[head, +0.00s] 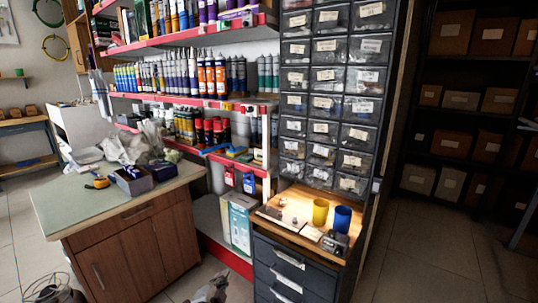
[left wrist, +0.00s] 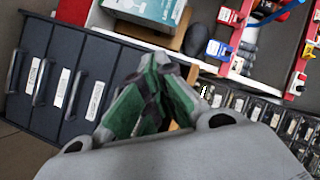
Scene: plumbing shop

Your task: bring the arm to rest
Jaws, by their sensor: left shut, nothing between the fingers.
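My left gripper (head: 212,288) shows at the bottom edge of the head view, low in front of the shelves, between the wooden counter and the dark drawer cabinet. In the left wrist view its green and grey fingers (left wrist: 152,72) are together, with nothing between them. Most of my left arm is below the head view. My right gripper is in neither view.
The wooden counter (head: 112,205) stands at left, the drawer cabinet (head: 290,268) at right. A yellow cup (head: 320,212) and a blue cup (head: 342,218) stand on its wooden top. A box (head: 240,222) stands by the red-edged shelves. Open floor (head: 430,250) lies at right.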

